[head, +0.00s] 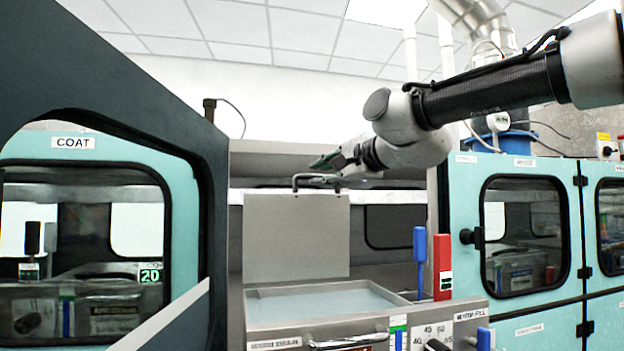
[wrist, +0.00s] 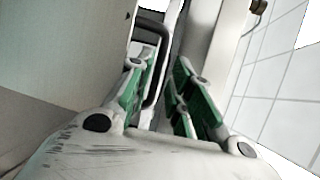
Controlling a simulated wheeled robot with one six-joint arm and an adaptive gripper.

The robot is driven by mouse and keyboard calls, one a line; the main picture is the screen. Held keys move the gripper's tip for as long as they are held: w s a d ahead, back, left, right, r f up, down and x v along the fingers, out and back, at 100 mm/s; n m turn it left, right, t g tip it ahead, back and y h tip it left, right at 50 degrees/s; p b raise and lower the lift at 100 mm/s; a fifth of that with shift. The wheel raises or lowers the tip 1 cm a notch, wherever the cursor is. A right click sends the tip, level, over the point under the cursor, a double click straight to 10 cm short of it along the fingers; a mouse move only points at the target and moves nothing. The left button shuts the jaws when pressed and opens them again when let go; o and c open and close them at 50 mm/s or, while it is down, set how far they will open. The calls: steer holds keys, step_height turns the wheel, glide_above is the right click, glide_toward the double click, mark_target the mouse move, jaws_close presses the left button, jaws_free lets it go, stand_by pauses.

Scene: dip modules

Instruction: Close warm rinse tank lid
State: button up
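The rinse tank lid (head: 297,236) is a flat grey panel standing upright at the back of an open tank (head: 320,302) with pale liquid in it. A dark bar handle (head: 312,177) sits on the lid's top edge. My gripper (head: 325,163) is at the handle, just above the lid. In the wrist view my gripper (wrist: 160,85) has its green-padded fingers apart. The dark handle bar (wrist: 157,75) shows between the fingers there; I cannot tell whether they touch it. The tank's front label is too small to read surely.
A dark-framed cabinet marked COAT (head: 73,143) stands left. A teal cabinet (head: 520,240) stands right. A blue-handled tool (head: 420,255) and a red block (head: 442,265) stand upright at the tank's right. Knobs line the front panel (head: 370,330).

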steer(key=shift+x, duration=2.4)
jaws_close()
steer(key=shift+d+f, duration=0.1)
